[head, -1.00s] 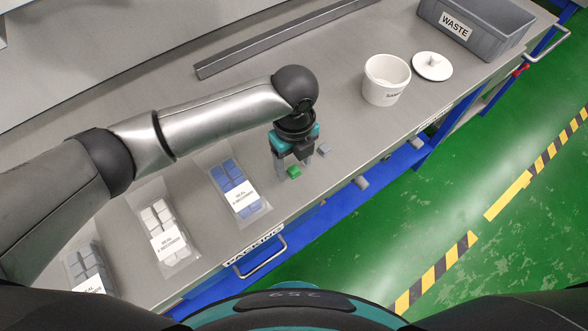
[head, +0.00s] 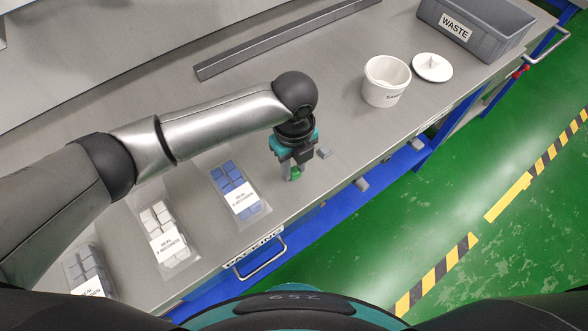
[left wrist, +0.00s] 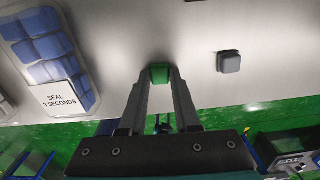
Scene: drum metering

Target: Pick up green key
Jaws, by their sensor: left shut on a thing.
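The green key (head: 294,174) is a small green block near the front edge of the bench. My left gripper (head: 291,173) points down over it and is shut on it. In the left wrist view the green key (left wrist: 159,75) sits between the two fingertips of the left gripper (left wrist: 160,80), with a finger against each side. I cannot tell whether it is lifted clear of the bench top. My right gripper is not in view.
A small grey block (head: 324,152) lies close to the right of the gripper; it also shows in the left wrist view (left wrist: 229,62). Bags of blue keys (head: 236,187), white keys (head: 163,232) and grey keys (head: 88,271) lie to the left. A white tub (head: 386,82), its lid (head: 432,67) and a grey waste bin (head: 474,31) stand at right.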

